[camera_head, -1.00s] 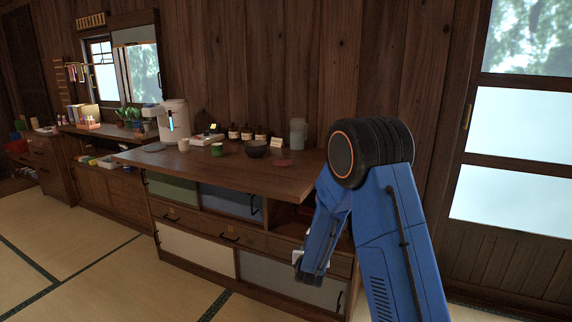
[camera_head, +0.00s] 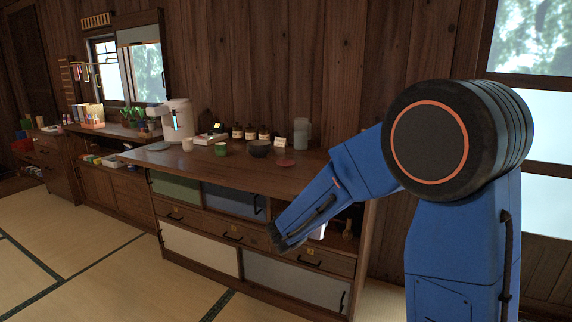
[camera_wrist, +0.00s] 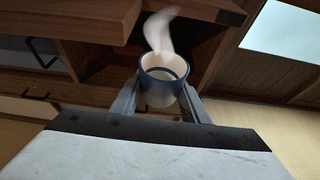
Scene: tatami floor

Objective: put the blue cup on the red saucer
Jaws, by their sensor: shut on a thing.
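On the wooden counter (camera_head: 225,173) stand a dark bowl (camera_head: 259,149), a green cup (camera_head: 220,149), a pale cup (camera_head: 187,145), a small card (camera_head: 280,142), a grey canister (camera_head: 301,133) and several brown bottles. The cabinet has an open compartment. A pale curved shape (camera_wrist: 158,32) shows beyond the cup.

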